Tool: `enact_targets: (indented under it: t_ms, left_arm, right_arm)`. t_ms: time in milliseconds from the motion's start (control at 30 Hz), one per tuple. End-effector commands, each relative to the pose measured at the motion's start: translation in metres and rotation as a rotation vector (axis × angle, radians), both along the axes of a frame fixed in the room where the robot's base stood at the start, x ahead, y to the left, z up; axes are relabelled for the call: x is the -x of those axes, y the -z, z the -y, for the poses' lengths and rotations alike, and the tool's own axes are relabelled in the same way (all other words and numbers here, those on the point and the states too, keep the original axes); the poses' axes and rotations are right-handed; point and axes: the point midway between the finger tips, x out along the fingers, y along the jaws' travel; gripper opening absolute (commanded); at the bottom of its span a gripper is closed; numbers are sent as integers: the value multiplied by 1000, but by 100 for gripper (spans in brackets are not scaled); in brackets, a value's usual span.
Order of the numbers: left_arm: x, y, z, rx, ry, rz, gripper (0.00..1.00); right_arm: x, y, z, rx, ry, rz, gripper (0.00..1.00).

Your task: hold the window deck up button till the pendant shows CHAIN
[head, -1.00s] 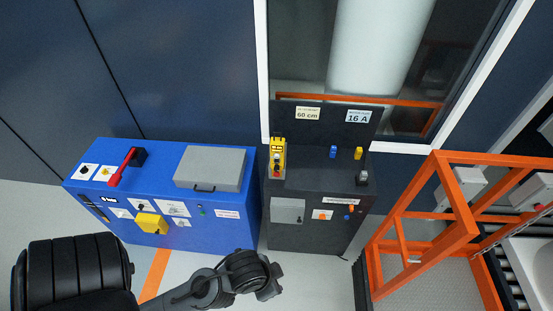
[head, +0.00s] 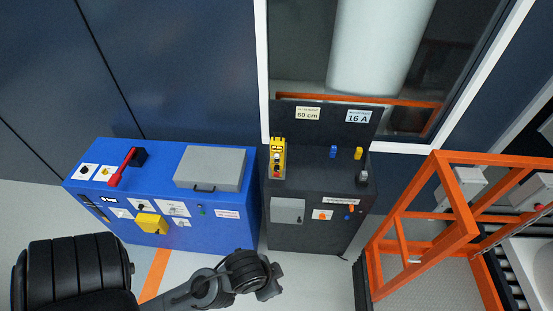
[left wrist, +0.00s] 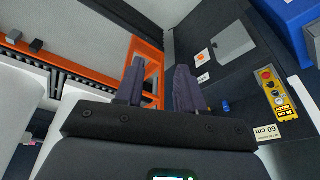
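The yellow pendant (head: 278,160) stands on the left of the dark console (head: 305,185); its display is too small to read. It also shows in the left wrist view (left wrist: 278,95), with a red button. A blue control (head: 333,151) and a yellow control (head: 358,153) are at the back right of the console top; I cannot tell which is the window deck up button. In the left wrist view my left gripper (left wrist: 166,82) has its two dark fingers a little apart, nothing between them, well short of the console. My right gripper is not visible.
A blue cabinet (head: 160,185) with a red lever stands left of the console. An orange frame (head: 440,215) is on the right. Behind the console, a window shows a large white cylinder (head: 370,50). Signs read 60 cm (head: 307,113) and 16 A (head: 358,117).

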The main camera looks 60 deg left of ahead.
Motion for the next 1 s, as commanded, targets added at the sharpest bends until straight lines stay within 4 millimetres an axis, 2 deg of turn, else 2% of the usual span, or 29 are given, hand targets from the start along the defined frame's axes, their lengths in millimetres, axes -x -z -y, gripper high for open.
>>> enact_targets:
  t_ms: [200, 433, 467, 1000]
  left_arm:
    - [0, 0, 0, 0, 0, 0, 37]
    - [0, 0, 0, 0, 0, 0, 2]
    - [0, 0, 0, 0, 0, 0, 0]
    - [0, 0, 0, 0, 0, 0, 0]
  right_arm:
    - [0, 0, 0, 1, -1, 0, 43]
    - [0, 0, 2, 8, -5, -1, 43]
    - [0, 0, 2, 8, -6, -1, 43]
    - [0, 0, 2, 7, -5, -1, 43]
